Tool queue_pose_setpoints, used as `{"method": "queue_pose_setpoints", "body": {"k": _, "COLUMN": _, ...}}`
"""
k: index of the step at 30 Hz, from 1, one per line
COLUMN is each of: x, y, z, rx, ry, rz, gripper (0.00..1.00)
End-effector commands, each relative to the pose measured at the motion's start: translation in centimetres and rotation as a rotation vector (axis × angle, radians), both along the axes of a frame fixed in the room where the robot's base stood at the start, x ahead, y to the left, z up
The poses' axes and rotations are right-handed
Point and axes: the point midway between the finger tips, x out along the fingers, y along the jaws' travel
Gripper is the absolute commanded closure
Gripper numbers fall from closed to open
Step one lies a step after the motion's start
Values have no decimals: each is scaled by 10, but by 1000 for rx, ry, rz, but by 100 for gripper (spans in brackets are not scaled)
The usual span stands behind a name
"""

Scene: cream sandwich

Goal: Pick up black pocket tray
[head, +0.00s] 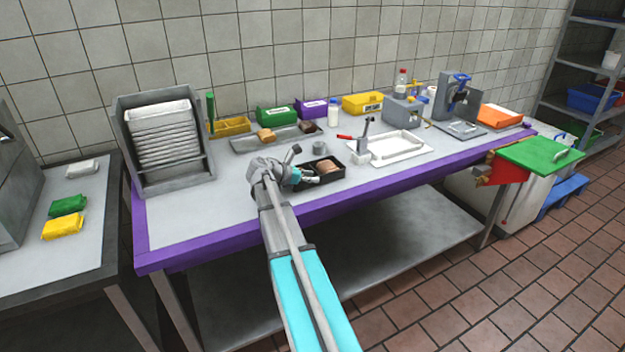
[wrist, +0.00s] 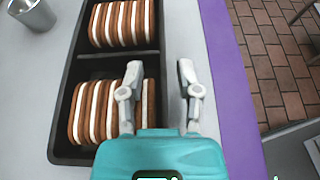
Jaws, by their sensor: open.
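The black pocket tray (head: 341,173) lies on the steel table near its purple front edge. In the wrist view the tray (wrist: 66,72) shows two pockets, each with a row of brown and cream sandwich cookies (wrist: 122,24). My gripper (head: 316,179) is at the tray in the head view, and my arm hides part of it. In the wrist view my gripper (wrist: 160,66) is open and empty. One finger is over the near pocket and the other is outside the tray's right wall, so the wall lies between them. I cannot tell the fingertips' height.
A metal cup (head: 319,148) stands behind the tray. A white tray (head: 402,147) with a small tool is to the right. A rack of white trays (head: 165,140) stands at the left. The purple table edge (wrist: 222,80) runs close beside the gripper.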

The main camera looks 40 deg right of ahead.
Motion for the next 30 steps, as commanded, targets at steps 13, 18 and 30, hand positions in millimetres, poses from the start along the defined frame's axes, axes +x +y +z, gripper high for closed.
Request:
{"method": "queue_pose_setpoints", "body": {"k": 13, "x": -1, "y": -2, "z": -1, "rx": 0, "ry": 1, "rz": 0, "gripper": 56}}
{"method": "queue_pose_setpoints", "body": {"k": 18, "x": -1, "y": -2, "z": -1, "rx": 0, "ry": 0, "rz": 0, "gripper": 58}}
{"method": "queue_pose_setpoints", "body": {"k": 30, "x": -1, "y": -2, "z": -1, "rx": 0, "ry": 0, "rz": 0, "gripper": 100}}
